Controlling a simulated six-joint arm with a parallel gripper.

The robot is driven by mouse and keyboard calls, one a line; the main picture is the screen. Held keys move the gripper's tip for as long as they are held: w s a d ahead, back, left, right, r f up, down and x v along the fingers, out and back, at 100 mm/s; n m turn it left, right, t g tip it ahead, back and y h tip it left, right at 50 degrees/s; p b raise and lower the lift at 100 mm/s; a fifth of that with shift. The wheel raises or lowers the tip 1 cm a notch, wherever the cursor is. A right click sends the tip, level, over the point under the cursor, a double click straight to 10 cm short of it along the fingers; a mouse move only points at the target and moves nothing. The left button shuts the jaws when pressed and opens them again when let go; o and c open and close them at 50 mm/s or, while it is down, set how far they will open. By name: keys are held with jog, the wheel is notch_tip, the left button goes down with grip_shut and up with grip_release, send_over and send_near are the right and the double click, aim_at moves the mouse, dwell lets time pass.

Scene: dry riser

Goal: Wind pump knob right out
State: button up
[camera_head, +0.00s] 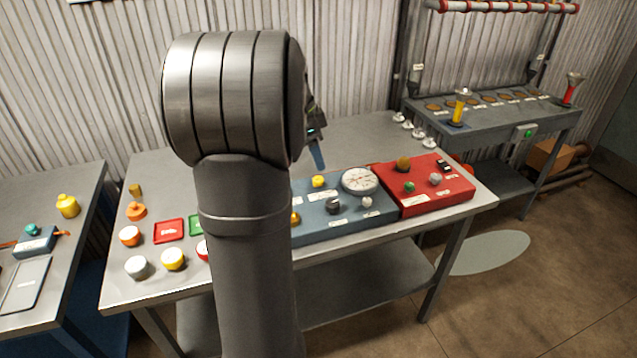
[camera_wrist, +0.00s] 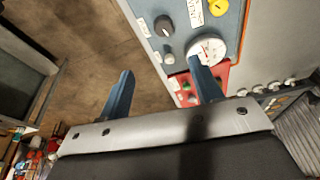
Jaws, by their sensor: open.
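A blue-grey panel (camera_head: 345,222) lies on the middle bench, partly hidden by my arm. It carries a yellow knob (camera_head: 318,181), a dark knob (camera_head: 333,205), a small white knob (camera_head: 367,202) and a round white gauge (camera_head: 360,181). The labels are too small to read, so I cannot tell which knob is the pump knob. In the wrist view the dark knob (camera_wrist: 164,26), white knob (camera_wrist: 169,58) and gauge (camera_wrist: 208,50) show beyond the fingers. My gripper (camera_wrist: 163,87) is open, its blue fingers apart with nothing between them. One finger overlaps the gauge in the picture.
A red panel (camera_head: 452,190) with several knobs adjoins on the right. Coloured caps, such as a white one (camera_head: 137,267), and a red tray (camera_head: 168,231) stand on the left of the bench. A rear bench (camera_head: 545,113) holds a yellow and a red upright piece.

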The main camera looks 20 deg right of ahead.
aim_at(333, 202)
jog(key=d+m+y, duration=0.1)
jog(key=d+y, duration=0.2)
jog(key=d, duration=0.2)
notch_tip(333, 202, down, 17)
jog(key=shift+w+d+f, duration=0.1)
jog(key=shift+w, duration=0.05)
jog(key=c, duration=1)
